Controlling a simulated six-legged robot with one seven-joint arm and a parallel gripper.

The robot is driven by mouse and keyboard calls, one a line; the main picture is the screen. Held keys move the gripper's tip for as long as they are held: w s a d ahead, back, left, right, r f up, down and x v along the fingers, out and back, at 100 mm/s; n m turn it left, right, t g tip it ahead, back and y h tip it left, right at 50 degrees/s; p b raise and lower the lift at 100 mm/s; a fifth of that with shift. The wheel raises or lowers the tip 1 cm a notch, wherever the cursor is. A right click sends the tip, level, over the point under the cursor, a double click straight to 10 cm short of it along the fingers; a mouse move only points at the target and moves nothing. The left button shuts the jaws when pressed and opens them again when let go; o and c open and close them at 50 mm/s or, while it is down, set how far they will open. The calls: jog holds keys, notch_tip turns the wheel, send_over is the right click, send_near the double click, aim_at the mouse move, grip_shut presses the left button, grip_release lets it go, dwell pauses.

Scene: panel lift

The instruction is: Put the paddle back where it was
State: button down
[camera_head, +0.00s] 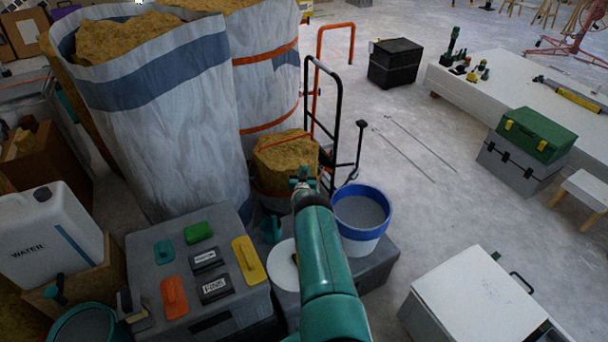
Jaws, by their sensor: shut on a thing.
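Tall insulation sacks (175,130) stand at the left and back. A black and orange hand truck (335,100) is behind my gripper. A grey box with coloured pieces (140,255) and a white water can (45,235) are front left. Open floor (440,190) lies to the right.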

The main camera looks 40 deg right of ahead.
jog(key=shift+f, duration=0.65)
jog(key=shift+f, duration=0.6)
jog(key=c, duration=1.2)
grip_release()
